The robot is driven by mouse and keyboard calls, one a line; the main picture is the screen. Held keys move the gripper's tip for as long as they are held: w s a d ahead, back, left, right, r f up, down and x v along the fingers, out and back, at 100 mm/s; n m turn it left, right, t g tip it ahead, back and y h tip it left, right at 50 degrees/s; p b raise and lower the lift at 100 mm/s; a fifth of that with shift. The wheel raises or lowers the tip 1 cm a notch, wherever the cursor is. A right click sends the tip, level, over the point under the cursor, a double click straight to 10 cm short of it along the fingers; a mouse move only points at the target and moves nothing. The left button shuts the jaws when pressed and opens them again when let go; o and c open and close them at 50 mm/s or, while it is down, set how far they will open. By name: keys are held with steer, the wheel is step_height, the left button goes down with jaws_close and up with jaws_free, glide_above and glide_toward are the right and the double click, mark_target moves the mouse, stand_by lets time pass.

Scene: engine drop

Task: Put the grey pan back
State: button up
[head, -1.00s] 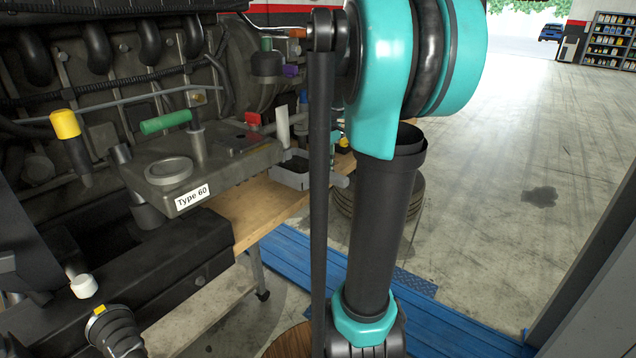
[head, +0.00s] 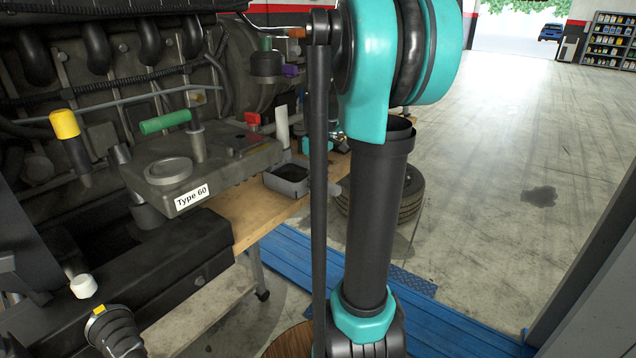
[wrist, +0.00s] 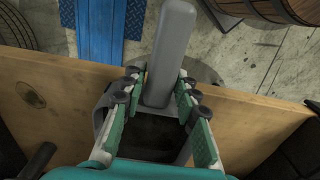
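The grey pan (head: 288,185) is a small box-like tray with a dark inside. It rests on the wooden bench top near its edge, beside the engine, in the head view. In the wrist view its dark inside (wrist: 150,138) lies below and between my fingers, and its grey handle (wrist: 168,55) runs up the picture. My gripper (wrist: 160,88) has its teal, black-tipped fingers on either side of the handle. A narrow gap seems to show beside the handle, so it looks open. In the head view my strut and arm hide most of the gripper.
The engine with a "Type 60" label (head: 192,195) fills the left. The wooden bench top (head: 245,215) runs beneath it. A blue ramp (head: 300,265) lies below. The floor at right is free.

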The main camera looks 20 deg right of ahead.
steer(key=shift+o, duration=1)
steer(key=shift+r, duration=0.1)
step_height(320, 180, up, 12)
steer(key=shift+d, duration=0.1)
